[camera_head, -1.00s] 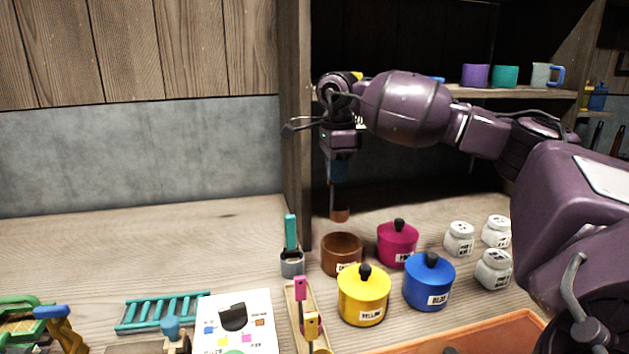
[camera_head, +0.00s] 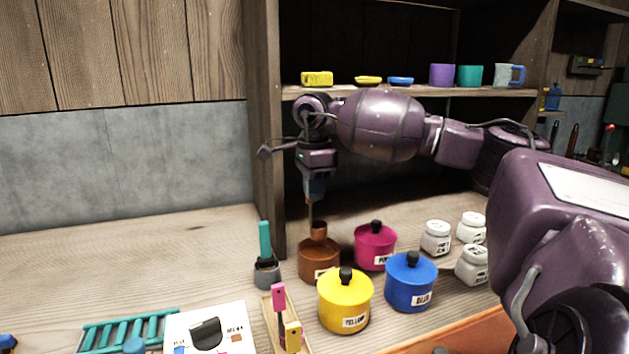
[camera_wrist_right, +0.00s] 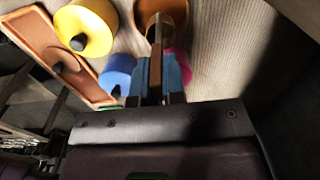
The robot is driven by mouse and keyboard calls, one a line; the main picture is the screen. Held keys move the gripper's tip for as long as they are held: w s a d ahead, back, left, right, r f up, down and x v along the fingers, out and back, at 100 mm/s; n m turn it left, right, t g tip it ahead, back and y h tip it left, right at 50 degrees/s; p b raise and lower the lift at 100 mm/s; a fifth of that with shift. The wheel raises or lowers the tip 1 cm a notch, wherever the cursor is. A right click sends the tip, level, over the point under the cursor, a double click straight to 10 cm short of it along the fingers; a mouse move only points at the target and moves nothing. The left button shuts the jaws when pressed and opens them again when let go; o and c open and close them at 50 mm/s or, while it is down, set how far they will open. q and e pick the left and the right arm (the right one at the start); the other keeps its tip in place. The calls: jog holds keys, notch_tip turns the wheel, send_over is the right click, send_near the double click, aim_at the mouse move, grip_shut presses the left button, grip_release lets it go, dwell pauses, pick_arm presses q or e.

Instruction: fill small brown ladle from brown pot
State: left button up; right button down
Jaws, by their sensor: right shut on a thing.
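The brown pot (camera_head: 318,262) stands open on the counter, left of the pink pot and behind the yellow pot. The small brown ladle (camera_head: 318,231) hangs upright with its cup at the pot's mouth, over the back of the rim; I cannot tell how far it is inside. My right gripper (camera_head: 314,190) is shut on the ladle's handle above the pot. In the right wrist view the gripper (camera_wrist_right: 163,90) holds the handle, and the brown pot (camera_wrist_right: 176,12) is at the top edge, partly hidden. My left gripper is not in view.
Close by are the yellow pot (camera_head: 345,302), blue pot (camera_head: 411,283) and pink pot (camera_head: 375,246). A grey holder with a teal handle (camera_head: 265,258) stands left of the brown pot. White jars (camera_head: 436,238) stand right. A wooden post (camera_head: 264,140) rises behind.

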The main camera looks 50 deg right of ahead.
jog(key=shift+f+b, duration=0.35)
jog(key=shift+f, duration=4.3)
jog(key=shift+r, duration=3.95)
